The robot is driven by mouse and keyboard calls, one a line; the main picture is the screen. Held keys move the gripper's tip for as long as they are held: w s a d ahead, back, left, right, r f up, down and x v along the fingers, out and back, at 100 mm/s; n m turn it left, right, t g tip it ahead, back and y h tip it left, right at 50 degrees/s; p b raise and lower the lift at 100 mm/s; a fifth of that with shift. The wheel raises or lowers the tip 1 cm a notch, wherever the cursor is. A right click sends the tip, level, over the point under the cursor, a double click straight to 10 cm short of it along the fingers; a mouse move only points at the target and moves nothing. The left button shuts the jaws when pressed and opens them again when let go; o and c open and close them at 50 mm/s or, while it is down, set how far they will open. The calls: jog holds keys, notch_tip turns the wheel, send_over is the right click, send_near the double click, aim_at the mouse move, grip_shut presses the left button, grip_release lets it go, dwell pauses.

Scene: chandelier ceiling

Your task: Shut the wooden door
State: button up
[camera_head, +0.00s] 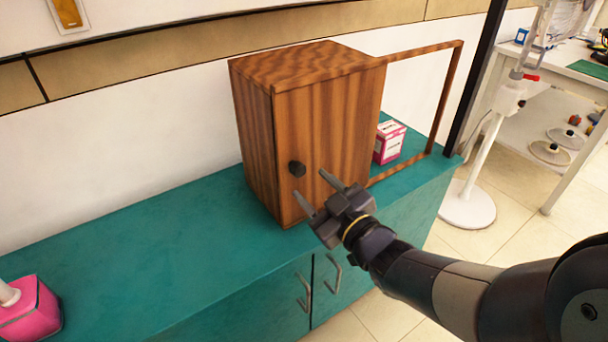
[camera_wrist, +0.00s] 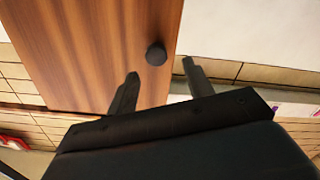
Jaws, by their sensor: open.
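The wooden door (camera_head: 328,135) is a striped brown panel on the front of a wooden cabinet (camera_head: 253,135) on a teal counter. A round dark knob (camera_head: 297,169) sits near the panel's left edge. I cannot tell whether the panel is flush or ajar. A thin wooden frame (camera_head: 445,98) with an open middle extends to the right of it. My gripper (camera_head: 310,183) is open and empty, just in front of the knob. In the wrist view the knob (camera_wrist: 156,54) shows beyond and between my fingertips (camera_wrist: 160,68), with no visible contact.
A pink and white box (camera_head: 389,142) stands on the counter (camera_head: 130,255) behind the open frame. A pink dispenser (camera_head: 28,308) is at the left front. Metal cupboard handles (camera_head: 304,292) stick out below the counter edge. A white stand (camera_head: 470,200) is at the right.

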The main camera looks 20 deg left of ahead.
aim_at(306, 170)
jog(key=v, duration=0.5)
jog(key=shift+s+d+p, duration=0.1)
jog(key=shift+s+p, duration=0.05)
jog(key=shift+p, duration=0.15)
jog(key=x, duration=0.5)
jog(key=b+x, duration=0.1)
jog(key=x, duration=0.5)
jog(key=shift+w+d+r, duration=0.1)
jog(key=shift+w+d, duration=0.1)
jog(key=shift+w, duration=0.05)
jog(key=shift+w+d+p, duration=0.35)
jog(key=shift+w+d, duration=0.15)
